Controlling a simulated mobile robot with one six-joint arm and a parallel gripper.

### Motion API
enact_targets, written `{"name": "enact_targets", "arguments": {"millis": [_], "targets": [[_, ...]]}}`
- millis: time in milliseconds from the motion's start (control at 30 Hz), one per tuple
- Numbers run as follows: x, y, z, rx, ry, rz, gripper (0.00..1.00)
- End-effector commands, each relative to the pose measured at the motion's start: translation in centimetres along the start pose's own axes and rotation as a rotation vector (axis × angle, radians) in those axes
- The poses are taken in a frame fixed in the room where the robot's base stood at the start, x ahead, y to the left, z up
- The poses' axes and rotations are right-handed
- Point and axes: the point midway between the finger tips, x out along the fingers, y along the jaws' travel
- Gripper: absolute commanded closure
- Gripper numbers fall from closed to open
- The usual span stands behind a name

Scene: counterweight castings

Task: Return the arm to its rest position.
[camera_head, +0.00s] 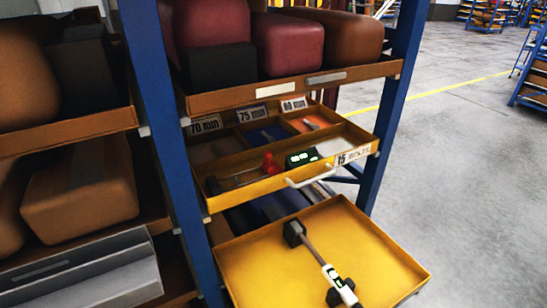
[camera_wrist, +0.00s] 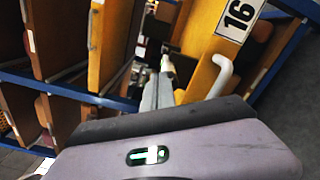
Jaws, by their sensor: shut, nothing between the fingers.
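My gripper (camera_wrist: 160,88) shows in the wrist view, where its pale grey-purple body with a green light fills the bottom. The narrow grey fingers look shut and hold nothing. Beyond and to the right are a yellow drawer front (camera_wrist: 203,45) with a pale handle (camera_wrist: 221,76) and a label reading 16. I cannot tell the gap between fingers and handle. I cannot clearly make out my gripper in the head view.
In the head view, a divided yellow drawer (camera_head: 233,199) stands open in a blue-posted rack (camera_head: 167,140). Below it, a yellow tray (camera_head: 385,250) holds a long tool (camera_head: 314,256) with a dark head. Brown and red castings (camera_head: 288,42) fill the shelf above. Open floor (camera_head: 470,180) lies right.

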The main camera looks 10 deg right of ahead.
Motion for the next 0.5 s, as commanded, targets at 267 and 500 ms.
{"name": "enact_targets", "arguments": {"millis": [267, 500], "targets": [[-1.0, 0.0, 0.0, 0.0, 0.001, 0.0, 1.0], [1.9, 4.8, 2.6, -0.206, 0.235, 0.066, 1.0]]}}
